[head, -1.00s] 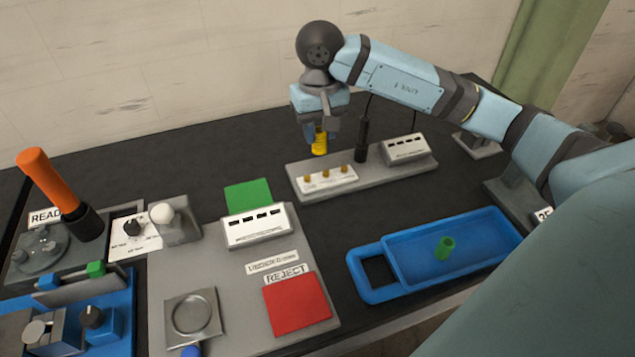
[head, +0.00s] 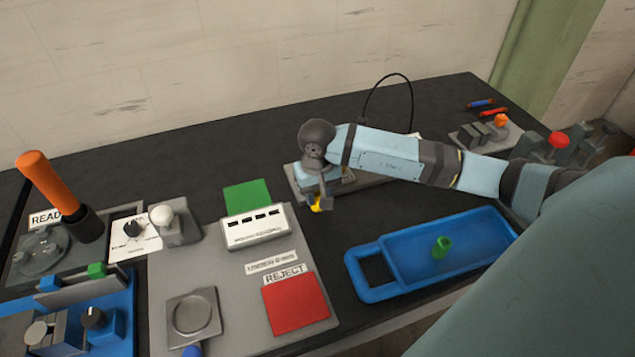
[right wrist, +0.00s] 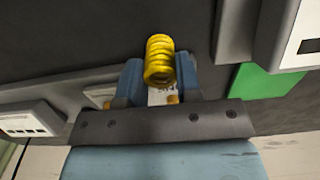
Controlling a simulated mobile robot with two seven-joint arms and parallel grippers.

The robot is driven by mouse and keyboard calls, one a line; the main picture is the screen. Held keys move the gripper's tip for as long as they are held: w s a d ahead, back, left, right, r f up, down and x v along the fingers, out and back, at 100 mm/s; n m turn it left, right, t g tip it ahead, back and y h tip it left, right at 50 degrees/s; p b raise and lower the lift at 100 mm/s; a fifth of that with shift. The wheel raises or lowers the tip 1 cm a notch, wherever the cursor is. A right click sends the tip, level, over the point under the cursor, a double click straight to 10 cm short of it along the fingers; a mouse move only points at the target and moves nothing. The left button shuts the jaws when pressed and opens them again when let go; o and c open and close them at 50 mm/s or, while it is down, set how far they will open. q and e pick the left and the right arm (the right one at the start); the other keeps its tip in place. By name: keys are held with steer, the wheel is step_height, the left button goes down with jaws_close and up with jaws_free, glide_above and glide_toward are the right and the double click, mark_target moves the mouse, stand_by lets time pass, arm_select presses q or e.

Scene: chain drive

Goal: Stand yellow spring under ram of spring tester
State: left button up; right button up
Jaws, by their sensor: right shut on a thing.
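The yellow spring (head: 317,205) is held by my right gripper (head: 322,193) above the dark table, in front of the grey rack. In the right wrist view the coiled spring (right wrist: 159,58) sits between the two blue fingers of the gripper (right wrist: 160,75), its end sticking out past the tips. At the far left stands a grey device with an orange lever (head: 48,182) and a READ label, but I cannot tell whether it is the spring tester. No ram is clearly seen. My left gripper is not in view.
A blue tray (head: 383,285) holds a green spring (head: 441,247). A white-topped box (head: 257,228), a green pad (head: 247,195), a red REJECT pad (head: 296,303) and a grey square dish (head: 194,317) lie to the left. Dark table is bare between the tray and the box.

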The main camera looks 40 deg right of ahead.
steer(key=shift+f+b, duration=0.35)
steer(key=shift+f, duration=0.15)
steer(key=o, duration=1)
steer(key=shift+r, duration=0.1)
steer(key=shift+r, duration=0.1)
